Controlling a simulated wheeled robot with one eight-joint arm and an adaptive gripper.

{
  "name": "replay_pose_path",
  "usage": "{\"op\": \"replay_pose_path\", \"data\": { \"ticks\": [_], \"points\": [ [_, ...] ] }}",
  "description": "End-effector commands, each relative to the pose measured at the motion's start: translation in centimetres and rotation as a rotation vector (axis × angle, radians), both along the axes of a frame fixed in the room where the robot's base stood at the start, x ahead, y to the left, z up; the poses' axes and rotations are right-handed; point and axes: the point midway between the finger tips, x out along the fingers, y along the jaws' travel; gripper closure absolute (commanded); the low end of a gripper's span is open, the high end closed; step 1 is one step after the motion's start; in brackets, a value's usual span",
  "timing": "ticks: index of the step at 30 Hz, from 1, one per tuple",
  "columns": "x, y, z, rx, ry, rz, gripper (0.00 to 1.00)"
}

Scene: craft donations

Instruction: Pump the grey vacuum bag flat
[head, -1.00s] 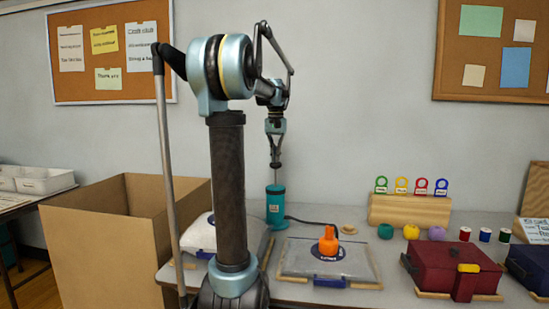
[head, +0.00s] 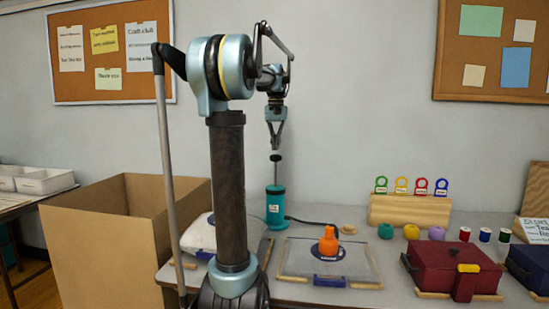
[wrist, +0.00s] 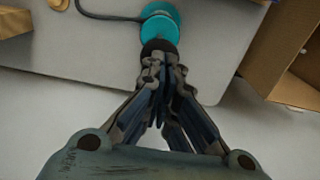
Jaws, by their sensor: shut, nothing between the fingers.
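The grey vacuum bag (head: 300,260) lies flat-looking on a board on the table, with an orange nozzle piece (head: 328,241) standing on its dark round label and a blue clip at its front edge. The teal pump (head: 275,205) stands upright behind and left of the bag. Its dark knob (head: 276,158) is raised on a thin rod. My gripper (head: 275,146) is shut and empty, just above the knob. In the wrist view, the closed fingertips (wrist: 163,60) overlap the dark knob, with the teal pump (wrist: 159,20) beyond. I cannot tell if they touch.
A white bag (head: 200,235) lies partly hidden behind my arm. A large open cardboard box (head: 90,240) stands at left. A dark red case (head: 455,268), thread spools and a wooden rack (head: 410,210) with coloured tags stand at right. A dark hose runs from the pump.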

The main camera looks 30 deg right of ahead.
Motion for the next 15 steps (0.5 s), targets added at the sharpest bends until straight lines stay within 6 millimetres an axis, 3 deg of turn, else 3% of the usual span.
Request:
{"op": "replay_pose_path", "data": {
  "ticks": [15],
  "points": [
    [0.0, 0.0, 3.9, 0.0, 0.0, 0.0, 1.0]
  ]
}}
